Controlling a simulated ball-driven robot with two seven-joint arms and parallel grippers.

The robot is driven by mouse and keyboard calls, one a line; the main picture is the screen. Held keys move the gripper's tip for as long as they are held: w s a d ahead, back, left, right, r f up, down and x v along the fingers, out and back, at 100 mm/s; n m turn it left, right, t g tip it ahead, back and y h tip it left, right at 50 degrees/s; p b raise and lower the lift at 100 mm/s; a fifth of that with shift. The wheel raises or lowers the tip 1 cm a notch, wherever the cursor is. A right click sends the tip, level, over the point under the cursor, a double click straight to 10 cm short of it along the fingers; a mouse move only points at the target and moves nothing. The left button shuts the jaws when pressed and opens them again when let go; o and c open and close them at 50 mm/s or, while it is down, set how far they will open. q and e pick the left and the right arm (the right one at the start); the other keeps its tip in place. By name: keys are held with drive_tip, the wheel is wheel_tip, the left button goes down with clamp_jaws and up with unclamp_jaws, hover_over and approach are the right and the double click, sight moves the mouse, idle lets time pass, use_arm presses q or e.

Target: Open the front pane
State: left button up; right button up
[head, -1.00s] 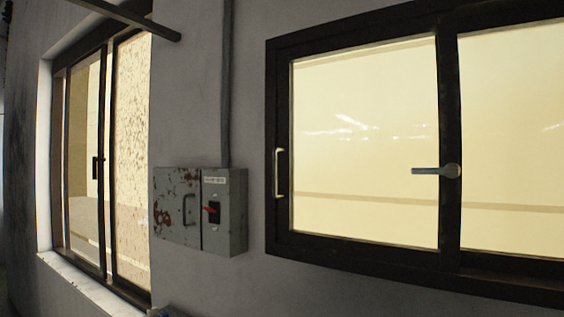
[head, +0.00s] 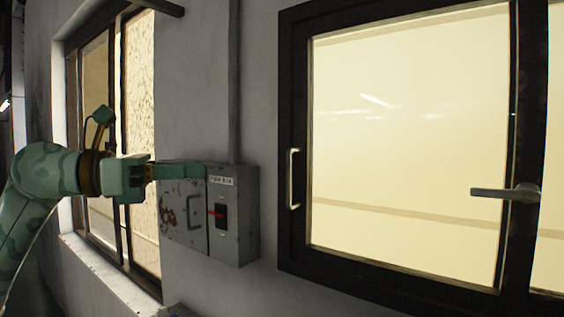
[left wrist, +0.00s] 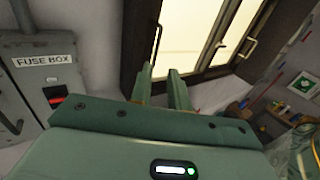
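A dark-framed window fills the right of the head view. Its left pane (head: 410,150) sits in the frame and looks closed, with a pale upright pull handle (head: 293,178) at its left edge. A grey lever handle (head: 505,193) is on the upright between the panes. My left gripper (head: 203,171) points right, in front of the fuse box and left of the pull handle, apart from it. In the left wrist view its two fingers (left wrist: 162,74) stand apart with nothing between them. The window (left wrist: 190,35) shows beyond them. My right gripper is in neither view.
A grey, rust-marked fuse box (head: 232,225) with a red switch juts from the wall left of the window. A conduit (head: 234,80) runs up from it. A second window (head: 140,140) is at the left. The left wrist view shows a cluttered shelf (left wrist: 265,110).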

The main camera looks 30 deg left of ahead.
use_arm(q)
drive_tip(key=p+x, duration=1.1)
drive_tip(key=x, duration=0.4)
drive_tip(key=shift+w, duration=0.25)
drive_tip(key=shift+s, duration=0.1)
clamp_jaws()
